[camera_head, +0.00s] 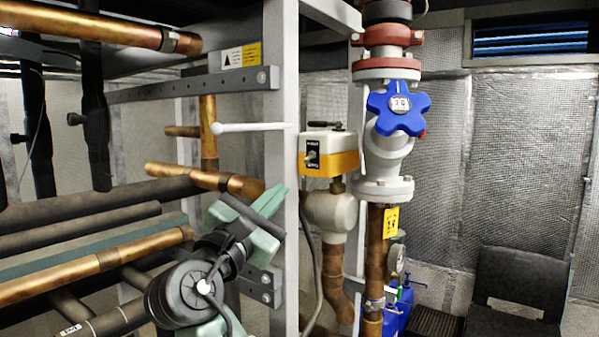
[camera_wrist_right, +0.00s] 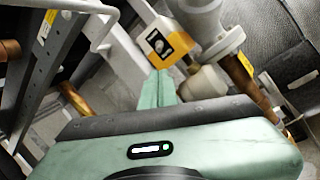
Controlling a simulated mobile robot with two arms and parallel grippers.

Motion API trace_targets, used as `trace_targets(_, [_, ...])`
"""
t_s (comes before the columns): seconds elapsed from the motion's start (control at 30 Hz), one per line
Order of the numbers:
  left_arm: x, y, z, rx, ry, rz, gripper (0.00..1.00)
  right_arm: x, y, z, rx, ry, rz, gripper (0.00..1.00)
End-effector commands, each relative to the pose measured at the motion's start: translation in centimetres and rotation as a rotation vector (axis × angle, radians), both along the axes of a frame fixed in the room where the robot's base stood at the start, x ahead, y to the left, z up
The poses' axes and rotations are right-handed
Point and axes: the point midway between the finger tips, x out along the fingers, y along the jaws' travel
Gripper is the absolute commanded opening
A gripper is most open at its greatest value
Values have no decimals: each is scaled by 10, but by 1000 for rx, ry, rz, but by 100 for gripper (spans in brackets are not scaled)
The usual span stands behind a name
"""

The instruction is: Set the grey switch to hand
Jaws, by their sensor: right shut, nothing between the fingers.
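The grey switch (camera_head: 311,157) is a small knob on a black plate on the front of a white and yellow box (camera_head: 343,161). The box is mounted on a pipe just right of a grey upright post. In the right wrist view the switch (camera_wrist_right: 158,44) shows on the box (camera_wrist_right: 170,53), beyond my fingertips. My right gripper (camera_head: 281,192) is pale green, in front of the post, below and left of the box. It is shut and empty, apart from the switch; its fingers (camera_wrist_right: 158,77) point towards the box. My left gripper is not in view.
The grey post (camera_head: 281,90) and a white bar (camera_head: 250,127) stand close to my right gripper. Copper pipes (camera_head: 100,265) run across the left. A valve with a blue handwheel (camera_head: 398,108) stands right of the box. A black chair (camera_head: 515,290) is at the right.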

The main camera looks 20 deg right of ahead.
Motion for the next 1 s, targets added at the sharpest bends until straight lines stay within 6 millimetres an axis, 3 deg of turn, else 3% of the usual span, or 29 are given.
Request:
trace_targets(0.27, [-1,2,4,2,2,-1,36,13,-12,6,-2,1,-3,0])
trace_targets(0.7, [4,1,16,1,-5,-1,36,66,-57,25,-2,1,-2,0])
trace_targets(1.0, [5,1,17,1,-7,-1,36,74,-64,26,0,1,-1,0])
